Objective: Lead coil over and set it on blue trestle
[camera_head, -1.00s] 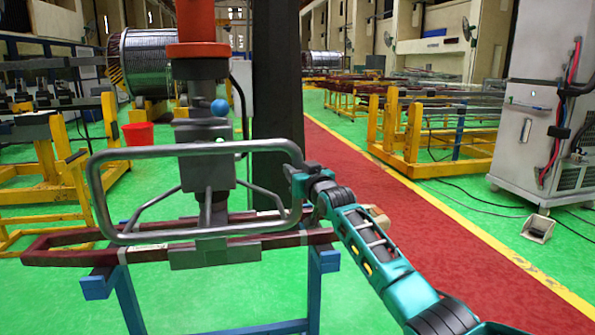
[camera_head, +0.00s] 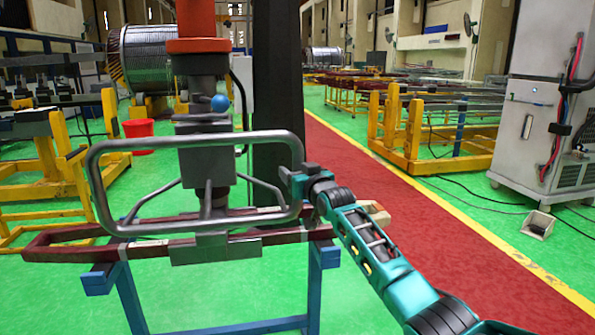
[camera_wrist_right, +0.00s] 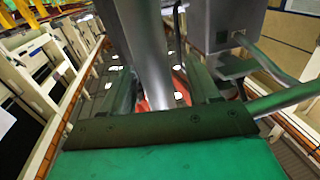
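The dark red coil (camera_head: 70,253) is a long narrow loop hanging level under the grey hoist clamp (camera_head: 214,249), crossing above the blue trestle (camera_head: 130,300). In the head view its underside overlaps the trestle's top blocks; I cannot tell whether it touches them. The clamp carries a grey tubular handle frame (camera_head: 195,144). My right gripper (camera_head: 298,182) is at the frame's right side. In the right wrist view its fingers (camera_wrist_right: 165,92) lie on both sides of the grey tube (camera_wrist_right: 146,55) and appear shut on it. My left gripper is not in view.
A dark column (camera_head: 276,90) stands right behind the hoist (camera_head: 196,20). Yellow racks (camera_head: 430,150) stand at the right and yellow stands (camera_head: 60,170) at the left. A red bucket (camera_head: 138,133) is behind. A white cabinet (camera_head: 530,110) is far right. A red walkway (camera_head: 430,240) is clear.

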